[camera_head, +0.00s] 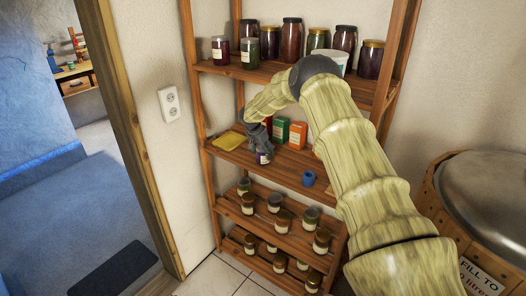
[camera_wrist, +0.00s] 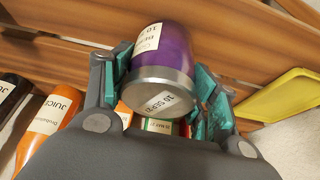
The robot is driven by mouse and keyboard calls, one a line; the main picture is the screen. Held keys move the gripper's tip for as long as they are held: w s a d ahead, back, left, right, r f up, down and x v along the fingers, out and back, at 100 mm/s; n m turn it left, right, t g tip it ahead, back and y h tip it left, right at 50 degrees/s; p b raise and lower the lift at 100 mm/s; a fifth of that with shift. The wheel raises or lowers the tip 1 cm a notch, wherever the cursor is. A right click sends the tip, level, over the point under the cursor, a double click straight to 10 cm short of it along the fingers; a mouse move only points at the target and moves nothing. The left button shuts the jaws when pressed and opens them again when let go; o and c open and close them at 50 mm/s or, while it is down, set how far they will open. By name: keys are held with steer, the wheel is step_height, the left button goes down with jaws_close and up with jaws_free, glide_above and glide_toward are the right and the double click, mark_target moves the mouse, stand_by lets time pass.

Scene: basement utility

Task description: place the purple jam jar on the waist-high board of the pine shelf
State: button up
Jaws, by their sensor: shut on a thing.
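The purple jam jar (camera_wrist: 163,50), with a silver lid and white labels, sits between the teal finger pads of my gripper (camera_wrist: 163,78) in the wrist view. My fingers are shut on the jar. Whether its base touches the board or hangs just above it, I cannot tell.
Several jars fill the boards above and below. A wooden tub (camera_head: 445,195) stands at right.

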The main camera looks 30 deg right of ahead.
steer(key=o, duration=1.3)
steer(key=shift+f, duration=0.1)
steer(key=shift+o, duration=0.2)
